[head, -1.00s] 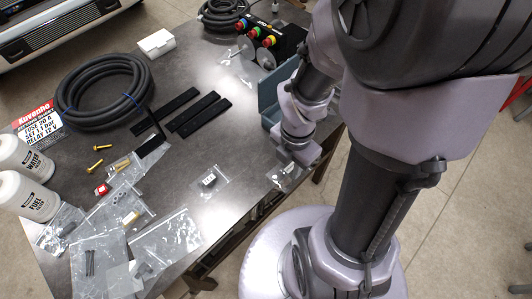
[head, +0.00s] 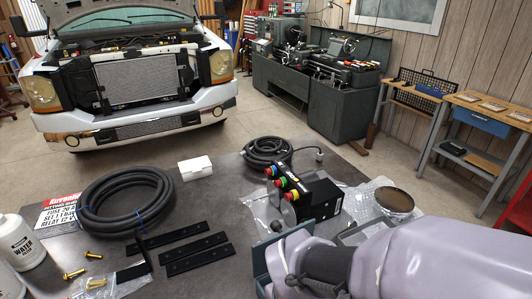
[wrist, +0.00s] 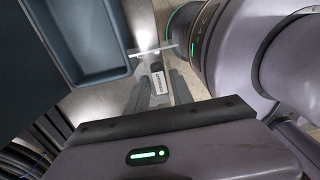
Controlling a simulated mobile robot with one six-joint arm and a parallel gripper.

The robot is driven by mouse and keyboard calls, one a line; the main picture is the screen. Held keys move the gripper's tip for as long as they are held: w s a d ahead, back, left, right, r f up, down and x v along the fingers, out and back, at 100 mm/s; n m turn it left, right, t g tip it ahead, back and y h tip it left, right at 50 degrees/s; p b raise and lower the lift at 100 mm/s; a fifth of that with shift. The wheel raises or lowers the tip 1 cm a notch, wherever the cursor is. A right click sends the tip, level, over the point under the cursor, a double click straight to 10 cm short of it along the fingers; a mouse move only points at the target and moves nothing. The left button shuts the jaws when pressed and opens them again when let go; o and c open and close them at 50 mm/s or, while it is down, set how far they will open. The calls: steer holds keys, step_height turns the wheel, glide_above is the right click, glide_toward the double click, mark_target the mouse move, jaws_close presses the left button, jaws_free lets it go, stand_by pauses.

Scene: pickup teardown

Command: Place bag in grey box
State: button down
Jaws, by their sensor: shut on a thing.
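The grey box (wrist: 128,30) is in the upper left of the wrist view, with its open inside facing me. In the head view a wall of it (head: 261,266) shows beside my arm, which hides most of it. My gripper (wrist: 157,92) is shut on a small clear bag (wrist: 157,72) with a pale labelled part in it. The bag is right of the box's rim in the wrist view, outside the box. The head view does not show my fingertips or the held bag.
A control box with coloured buttons (head: 318,200) stands behind the grey box. A coiled black hose (head: 125,203), black strips (head: 198,254), a white carton (head: 195,168) and brass bolts (head: 74,273) lie on the dark table. A truck (head: 140,75) stands beyond.

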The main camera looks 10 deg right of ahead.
steer(key=w+p, duration=0.2)
steer(key=w+r+p, duration=0.1)
steer(key=p, duration=0.1)
steer(key=shift+d, duration=0.25)
steer(key=w+d, duration=0.1)
steer(key=w, duration=0.1)
steer(key=w+d+f+b, duration=0.1)
steer(key=w, duration=0.2)
steer(key=w+d+f+b, duration=0.1)
steer(key=w, duration=0.2)
steer(key=shift+w+d+f, duration=0.1)
steer(key=shift+d, duration=0.2)
steer(key=shift+w+d, duration=0.3)
steer(key=shift+w, duration=0.35)
steer(key=f, duration=0.1)
steer(key=f+b, duration=0.2)
steer(key=f, duration=0.1)
steer(key=shift+w+d, duration=0.15)
steer(key=shift+w, duration=0.1)
steer(key=shift+r, duration=0.25)
steer(key=shift+f, duration=0.1)
steer(key=c, duration=1.1)
jaws_free()
steer(key=shift+c, duration=0.2)
steer(key=shift+o, duration=0.2)
